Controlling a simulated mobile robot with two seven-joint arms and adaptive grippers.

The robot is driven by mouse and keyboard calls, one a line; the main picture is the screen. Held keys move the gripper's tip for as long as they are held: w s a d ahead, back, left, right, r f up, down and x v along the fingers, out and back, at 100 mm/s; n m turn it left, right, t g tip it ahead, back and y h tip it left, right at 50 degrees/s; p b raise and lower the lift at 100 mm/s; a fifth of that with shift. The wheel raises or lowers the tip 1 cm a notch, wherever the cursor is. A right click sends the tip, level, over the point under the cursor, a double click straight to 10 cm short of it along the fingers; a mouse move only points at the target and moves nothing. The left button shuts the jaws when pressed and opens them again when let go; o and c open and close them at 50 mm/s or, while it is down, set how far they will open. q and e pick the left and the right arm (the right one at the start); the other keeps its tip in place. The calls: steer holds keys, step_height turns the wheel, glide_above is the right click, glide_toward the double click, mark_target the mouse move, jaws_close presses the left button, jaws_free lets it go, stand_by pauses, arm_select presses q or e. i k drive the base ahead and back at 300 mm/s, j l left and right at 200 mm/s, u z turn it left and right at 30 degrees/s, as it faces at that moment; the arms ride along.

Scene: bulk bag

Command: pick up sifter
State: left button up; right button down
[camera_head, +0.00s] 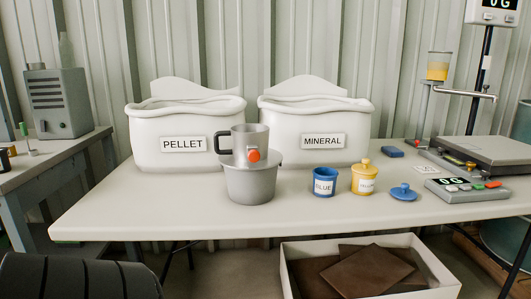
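The sifter (252,137) looks like a grey metal cup with a dark handle on its left and an orange-red knob on its front. It stands upright in the mouth of a grey tapered pot (250,186) on the table (150,217). The pot's rim hides the sifter's lower part, so I cannot tell what it rests on. Neither my left nor my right gripper shows in the head view.
White bins labelled PELLET (186,157) and MINERAL (320,152) stand close behind. To the right are a blue cup (325,184), a lidded yellow cup (362,180), a blue lid (403,192) and a scale (468,190). The table's front left is clear.

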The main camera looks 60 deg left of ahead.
mark_target(246, 137)
steer(key=l+u, duration=0.2)
steer(key=u, duration=0.15)
steer(key=l+u, duration=0.2)
steer(key=u, duration=0.2)
steer(key=l+u, duration=0.2)
steer(key=u, duration=0.15)
